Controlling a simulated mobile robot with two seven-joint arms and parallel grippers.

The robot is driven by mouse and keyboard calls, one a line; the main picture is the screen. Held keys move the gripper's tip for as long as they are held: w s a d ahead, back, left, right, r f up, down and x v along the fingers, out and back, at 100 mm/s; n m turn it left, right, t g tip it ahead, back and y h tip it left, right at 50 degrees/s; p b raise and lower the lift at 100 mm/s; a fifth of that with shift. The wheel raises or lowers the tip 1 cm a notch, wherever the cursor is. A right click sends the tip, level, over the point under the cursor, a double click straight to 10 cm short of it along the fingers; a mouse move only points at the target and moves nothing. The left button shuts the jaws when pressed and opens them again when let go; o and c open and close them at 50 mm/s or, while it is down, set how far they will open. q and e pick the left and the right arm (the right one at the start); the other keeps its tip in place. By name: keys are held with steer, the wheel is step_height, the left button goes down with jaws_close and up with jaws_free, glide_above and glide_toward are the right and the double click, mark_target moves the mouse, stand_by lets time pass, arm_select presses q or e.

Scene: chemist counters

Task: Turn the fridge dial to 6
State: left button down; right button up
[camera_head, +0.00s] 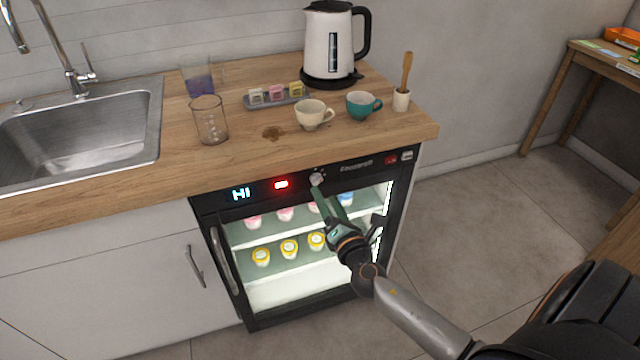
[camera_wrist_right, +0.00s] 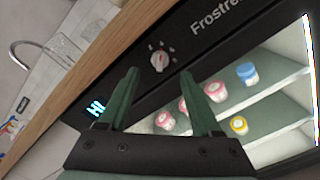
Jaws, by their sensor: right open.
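The fridge (camera_head: 218,210) is a black-framed glass-door unit under the wooden counter. Its dial (camera_head: 317,179) is a small light knob on the top panel; it also shows in the right wrist view (camera_wrist_right: 160,60), with marks around it and a red mark on it. The numbers are too small to read. A display (camera_head: 241,193) on the panel reads "HI". My right gripper (camera_head: 316,189) is open and empty, just in front of the dial. In the right wrist view its green fingers (camera_wrist_right: 162,95) point toward the dial, which shows beyond and between their tips. My left gripper is not in view.
On the counter (camera_head: 240,160) stand a glass beaker (camera_head: 209,120), a cream cup (camera_head: 313,114), a teal cup (camera_head: 362,105) and a kettle (camera_head: 328,45). A sink (camera_head: 90,140) is at left. The fridge door handle (camera_head: 224,262) is left of the glass.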

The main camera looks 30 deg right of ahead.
mark_target(318, 183)
steer(key=shift+x, duration=2.55)
steer(key=shift+c, duration=0.2)
jaws_close()
